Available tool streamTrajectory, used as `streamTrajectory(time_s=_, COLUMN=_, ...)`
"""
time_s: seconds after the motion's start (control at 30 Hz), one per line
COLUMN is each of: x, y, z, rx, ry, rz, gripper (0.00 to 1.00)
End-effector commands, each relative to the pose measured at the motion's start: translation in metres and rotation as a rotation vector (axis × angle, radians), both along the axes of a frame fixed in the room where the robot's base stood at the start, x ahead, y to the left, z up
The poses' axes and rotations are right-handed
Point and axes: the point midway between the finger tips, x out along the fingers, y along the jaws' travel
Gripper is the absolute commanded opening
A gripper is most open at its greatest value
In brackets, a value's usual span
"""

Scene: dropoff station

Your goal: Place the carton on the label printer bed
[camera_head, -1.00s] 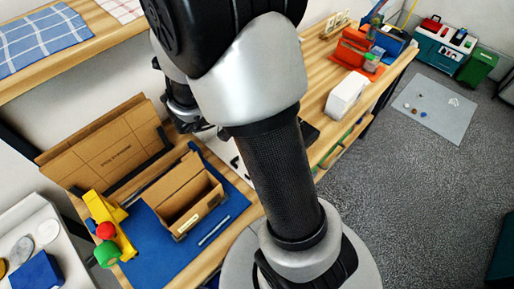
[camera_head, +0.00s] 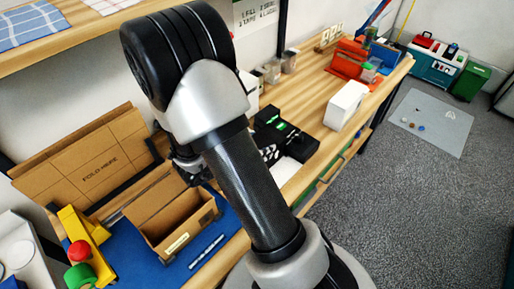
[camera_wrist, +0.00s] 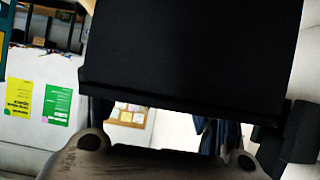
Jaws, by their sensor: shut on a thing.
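The brown open-topped carton (camera_head: 168,208) stands upright at the left of the bench, over the blue mat. My gripper (camera_head: 200,175) is at the carton's back edge, shut on it; the fingertips and the exact contact are largely hidden by my arm. In the wrist view, grey finger parts (camera_wrist: 165,160) show along the bottom, and a large dark slab fills the top middle; what it is cannot be told. The label printer (camera_head: 285,138), black with green lights, stands to the right of the carton, partly behind my arm.
A brown "FOLD HERE" board (camera_head: 95,165) stands behind the carton. A yellow fixture with red and green knobs (camera_head: 85,235) is on the left. A white box (camera_head: 345,105) and an orange station (camera_head: 350,62) are farther right. Bench wood between printer and white box is clear.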

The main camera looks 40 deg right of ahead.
Motion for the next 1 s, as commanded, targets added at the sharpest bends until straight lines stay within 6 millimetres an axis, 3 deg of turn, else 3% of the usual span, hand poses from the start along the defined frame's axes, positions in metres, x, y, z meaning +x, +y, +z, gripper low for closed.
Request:
streamTrajectory(time_s=0.33, x=0.0005, y=-0.0002, z=-0.0025, rx=-0.001, ry=-0.001, rz=0.000, gripper=0.21)
streamTrajectory(time_s=0.37, x=0.0005, y=-0.0001, z=-0.0024, rx=-0.001, ry=-0.001, rz=0.000, gripper=0.63)
streamTrajectory(time_s=0.6, x=0.0005, y=-0.0001, z=-0.0018, rx=-0.001, ry=-0.001, rz=0.000, gripper=0.79)
streamTrajectory(time_s=1.0, x=0.0005, y=-0.0001, z=0.0001, rx=-0.001, ry=-0.002, rz=0.000, gripper=0.81)
